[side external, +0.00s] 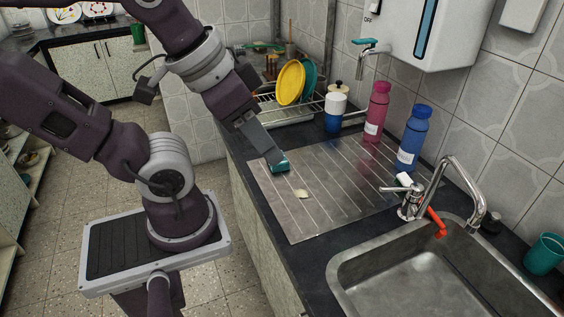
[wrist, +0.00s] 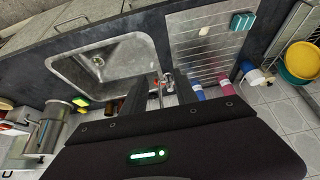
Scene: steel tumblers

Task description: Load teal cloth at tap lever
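The teal cloth (side external: 281,165) lies as a small folded block near the far left edge of the ribbed steel drainboard (side external: 335,195); the gripper partly covers it in the side view. It shows whole in the wrist view (wrist: 243,21), away from the fingers. My gripper (side external: 270,152) is over that edge of the board. In the wrist view its two fingers (wrist: 161,88) stand apart with nothing held between them. The chrome sink tap (side external: 412,203) stands behind the sink, with an orange-red piece (side external: 437,221) beside it. A teal lever (side external: 364,41) tops the wall heater's spout.
A pink bottle (side external: 376,112) and a blue bottle (side external: 412,138) stand along the board's wall side. A cream piece (side external: 301,193) lies on the board. A rack with a yellow plate (side external: 289,83) and a white-and-blue mug (side external: 334,112) are beyond. The sink (side external: 400,280) is in front.

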